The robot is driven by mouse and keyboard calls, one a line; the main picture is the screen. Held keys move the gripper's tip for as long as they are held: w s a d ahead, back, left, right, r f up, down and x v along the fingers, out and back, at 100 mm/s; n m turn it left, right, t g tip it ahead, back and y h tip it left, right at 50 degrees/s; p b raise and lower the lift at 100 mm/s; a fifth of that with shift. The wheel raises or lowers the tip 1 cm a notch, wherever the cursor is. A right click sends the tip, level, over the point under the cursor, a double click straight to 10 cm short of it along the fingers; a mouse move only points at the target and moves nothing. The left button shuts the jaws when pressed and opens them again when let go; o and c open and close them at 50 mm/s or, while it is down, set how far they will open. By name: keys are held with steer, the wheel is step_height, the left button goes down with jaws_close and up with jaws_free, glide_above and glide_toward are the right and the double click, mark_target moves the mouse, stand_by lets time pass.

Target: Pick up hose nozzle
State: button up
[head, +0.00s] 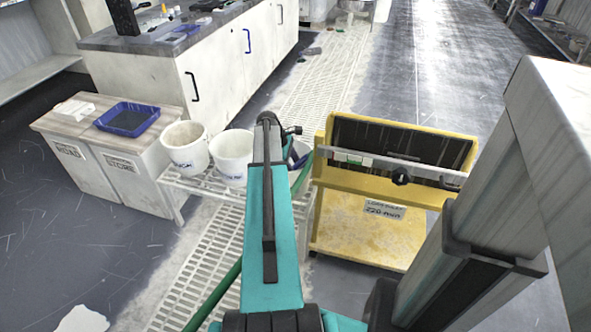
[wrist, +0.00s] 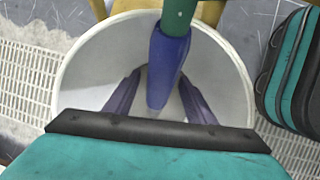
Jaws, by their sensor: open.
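My gripper (wrist: 160,78) is open, with one dark finger on each side of the nozzle and a gap visible on both sides. Whether the fingers are level with the nozzle in depth is hard to tell. In the head view my arm mostly hides this bucket, and the green hose (head: 304,173) shows beside it.
Two more white buckets (head: 185,147) (head: 233,157) stand to the left on a slatted white bench (head: 205,185). A yellow stand (head: 372,232) with a dark panel is close on the right. Cabinets and a blue tray (head: 127,119) lie farther left. White floor grating runs past.

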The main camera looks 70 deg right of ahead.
stand_by(0.3)
jaws_close()
